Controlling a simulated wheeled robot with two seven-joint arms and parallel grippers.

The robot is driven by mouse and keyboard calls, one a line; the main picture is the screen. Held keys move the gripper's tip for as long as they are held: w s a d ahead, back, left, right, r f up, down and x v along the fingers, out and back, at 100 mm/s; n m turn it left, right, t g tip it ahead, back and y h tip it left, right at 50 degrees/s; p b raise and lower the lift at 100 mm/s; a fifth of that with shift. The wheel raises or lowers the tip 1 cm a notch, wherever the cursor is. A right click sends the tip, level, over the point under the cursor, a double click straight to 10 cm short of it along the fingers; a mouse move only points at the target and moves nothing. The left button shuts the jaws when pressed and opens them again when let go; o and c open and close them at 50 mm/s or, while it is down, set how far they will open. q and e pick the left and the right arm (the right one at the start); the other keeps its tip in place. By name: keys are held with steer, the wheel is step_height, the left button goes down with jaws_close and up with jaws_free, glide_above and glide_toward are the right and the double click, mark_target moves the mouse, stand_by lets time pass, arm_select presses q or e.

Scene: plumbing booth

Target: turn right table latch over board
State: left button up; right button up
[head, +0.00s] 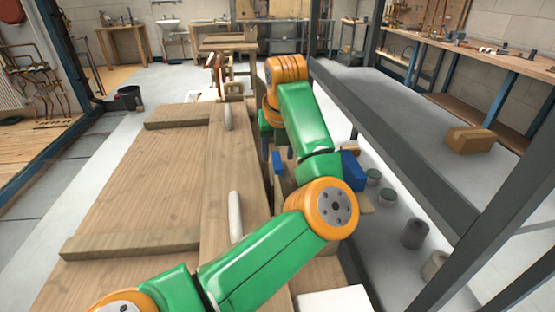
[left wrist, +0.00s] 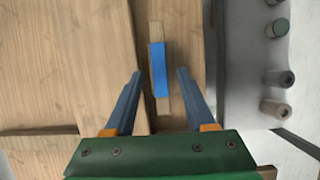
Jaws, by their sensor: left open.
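The latch is a wooden bar with a blue middle (left wrist: 158,68). In the left wrist view it lies lengthwise along a wooden strip, between my left gripper's fingers and apart from both. My left gripper (left wrist: 158,73) is open and empty. In the head view my left gripper (head: 277,147) points down over the right side of the table, partly hidden behind my green and orange arm. I cannot clearly make out the latch there. The wide wooden board (head: 150,185) lies to the left, and it also shows in the left wrist view (left wrist: 60,65). My right gripper is not in view.
Two pale upright pieces (head: 228,116) stand along the table's middle. Several cylinders (head: 414,234) and a blue block (head: 352,170) are right of my arm. A dark metal beam (head: 400,150) runs along the right. A cardboard box (head: 470,140) lies beyond.

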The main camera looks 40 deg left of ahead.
arm_select(q)
steer(key=shift+x, duration=1.1)
jaws_close()
steer(key=shift+r, duration=0.1)
stand_by(0.4)
